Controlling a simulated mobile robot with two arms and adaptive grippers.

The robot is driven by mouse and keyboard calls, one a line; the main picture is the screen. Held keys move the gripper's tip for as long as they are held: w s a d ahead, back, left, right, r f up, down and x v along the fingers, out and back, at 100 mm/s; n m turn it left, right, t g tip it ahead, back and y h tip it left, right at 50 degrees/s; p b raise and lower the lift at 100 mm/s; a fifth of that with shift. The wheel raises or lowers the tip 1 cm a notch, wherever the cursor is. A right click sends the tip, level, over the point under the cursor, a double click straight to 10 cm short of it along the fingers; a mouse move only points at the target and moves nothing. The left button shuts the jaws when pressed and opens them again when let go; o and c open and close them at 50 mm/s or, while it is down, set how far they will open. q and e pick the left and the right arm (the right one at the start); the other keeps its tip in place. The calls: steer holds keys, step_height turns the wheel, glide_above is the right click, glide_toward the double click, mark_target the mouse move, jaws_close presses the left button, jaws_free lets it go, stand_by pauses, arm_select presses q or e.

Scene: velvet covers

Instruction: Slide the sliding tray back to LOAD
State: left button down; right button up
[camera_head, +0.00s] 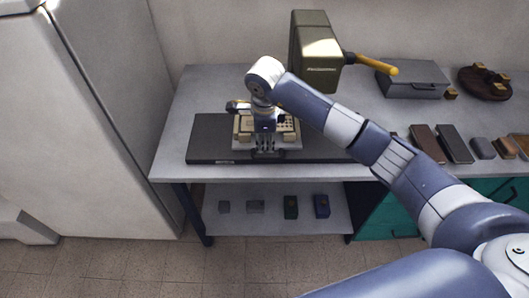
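The sliding tray (290,142) is a pale plate with cream blocks on it. It sits on a long dark base (207,140) at the table's front left, near the base's middle. My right gripper (267,153) points down at the tray's front edge, and its wrist hides part of the tray. Its dark fingers are small and blend with the dark base, so I cannot tell whether they are open or touch the tray. The LOAD mark cannot be read. My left gripper is out of view.
A dark olive press-like machine (314,55) with a yellow handle (375,65) stands behind the tray. A grey case (413,80) and a round brown stand (484,84) are at the back right. Several small blocks lie along the right front. A lower shelf (270,222) holds small items.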

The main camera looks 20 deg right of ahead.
mark_target(264, 157)
steer(key=f, duration=0.3)
steer(key=w+f+p, duration=0.1)
steer(key=f, duration=0.4)
steer(key=shift+w+d+f+p, duration=0.15)
steer(key=shift+w+f+p, duration=0.1)
steer(key=shift+f+p, duration=0.1)
steer(key=shift+c, duration=0.5)
jaws_close()
